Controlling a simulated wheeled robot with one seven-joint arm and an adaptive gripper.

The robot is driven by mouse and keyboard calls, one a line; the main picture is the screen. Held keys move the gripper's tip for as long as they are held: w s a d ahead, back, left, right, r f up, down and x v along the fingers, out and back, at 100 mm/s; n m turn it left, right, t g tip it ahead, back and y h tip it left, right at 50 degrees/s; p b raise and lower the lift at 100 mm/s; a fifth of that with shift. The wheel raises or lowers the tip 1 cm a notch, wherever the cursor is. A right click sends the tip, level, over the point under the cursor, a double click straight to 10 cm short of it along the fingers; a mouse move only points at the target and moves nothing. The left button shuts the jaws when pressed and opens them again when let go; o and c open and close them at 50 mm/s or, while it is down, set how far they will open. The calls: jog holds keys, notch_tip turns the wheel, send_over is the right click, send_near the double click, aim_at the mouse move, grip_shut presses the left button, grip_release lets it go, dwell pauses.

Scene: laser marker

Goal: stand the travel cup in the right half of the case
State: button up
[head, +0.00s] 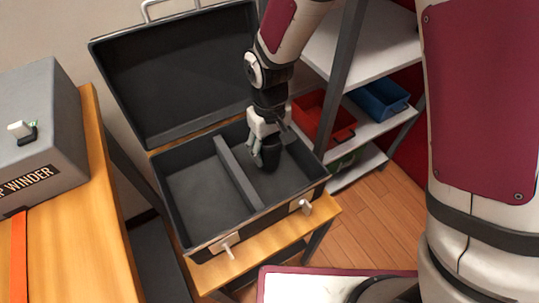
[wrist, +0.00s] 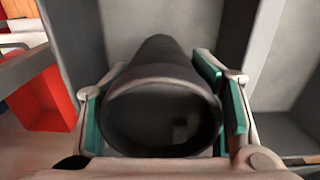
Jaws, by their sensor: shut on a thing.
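The travel cup is dark and round. In the wrist view the cup (wrist: 160,112) fills the space between the teal pads of my gripper (wrist: 165,100), with its round top end facing the camera. In the head view my gripper (head: 264,150) reaches down into the right half of the open case (head: 192,245), shut on the dark cup (head: 270,156). The cup looks roughly upright. I cannot tell whether its base touches the case floor. A grey divider (head: 238,174) runs just left of my gripper and splits the case. The left half looks empty.
The case lid (head: 170,75) stands open behind. The case rests on a wooden table (head: 262,240). A grey winder box (head: 38,135) is at the left. A shelf with a red bin (head: 318,115) and a blue bin (head: 380,98) stands at the right.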

aim_at(269, 156)
jog(key=shift+f, duration=1.5)
jog(key=shift+f+b, duration=0.2)
jog(key=shift+b, duration=0.15)
jog(key=o, duration=0.8)
notch_tip(269, 156, up, 12)
jog(key=shift+r+p, duration=0.2)
jog(key=shift+p, duration=1.05)
